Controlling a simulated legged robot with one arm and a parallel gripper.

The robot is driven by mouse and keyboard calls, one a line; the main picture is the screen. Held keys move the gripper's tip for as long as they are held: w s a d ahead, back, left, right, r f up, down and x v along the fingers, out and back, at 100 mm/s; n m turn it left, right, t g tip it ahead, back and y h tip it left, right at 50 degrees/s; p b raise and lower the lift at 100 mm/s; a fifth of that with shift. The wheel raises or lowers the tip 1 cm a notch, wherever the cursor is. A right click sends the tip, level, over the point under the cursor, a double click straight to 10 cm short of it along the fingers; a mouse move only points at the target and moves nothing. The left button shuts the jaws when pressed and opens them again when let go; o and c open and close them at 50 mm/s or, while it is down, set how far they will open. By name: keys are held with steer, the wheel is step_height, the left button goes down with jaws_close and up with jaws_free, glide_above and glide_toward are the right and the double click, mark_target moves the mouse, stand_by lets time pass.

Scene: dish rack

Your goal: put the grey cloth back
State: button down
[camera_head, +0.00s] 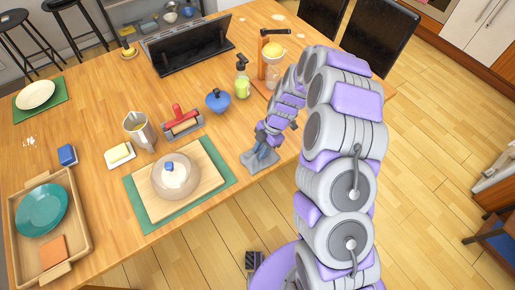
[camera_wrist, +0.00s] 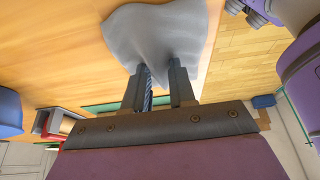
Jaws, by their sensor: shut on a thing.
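The grey cloth (camera_head: 259,161) is at the table's right front edge in the head view, below my gripper (camera_head: 264,148). In the wrist view the cloth (camera_wrist: 160,35) is bunched in front of the fingertips and reaches past the table edge. My gripper (camera_wrist: 162,78) is shut on part of the cloth, with the fingers a little apart. I cannot tell whether the cloth still touches the table.
A tray (camera_head: 78,205) is at the far left.

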steer(key=shift+d, duration=0.45)
steer(key=shift+a+f, duration=0.15)
steer(key=shift+a, duration=0.65)
steer(key=c, duration=1.2)
jaws_free()
steer(key=shift+a, duration=0.25)
steer(key=o, duration=0.3)
steer(key=shift+d, duration=0.5)
steer(key=shift+o, duration=0.3)
steer(key=shift+d, duration=0.35)
steer(key=shift+a, duration=0.45)
steer(key=shift+c, duration=0.2)
steer(key=shift+a, duration=0.25)
steer(key=c, duration=0.3)
steer(key=shift+d, duration=0.55)
steer(key=shift+c, duration=0.4)
steer(key=shift+w+a+r, duration=0.15)
steer(key=shift+r, duration=0.65)
steer(key=shift+w+d+r, duration=0.15)
steer(key=shift+d+r, duration=0.3)
steer(key=shift+r, duration=0.05)
steer(key=shift+v, duration=0.8)
steer(key=v, duration=1)
steer(key=shift+r, duration=0.25)
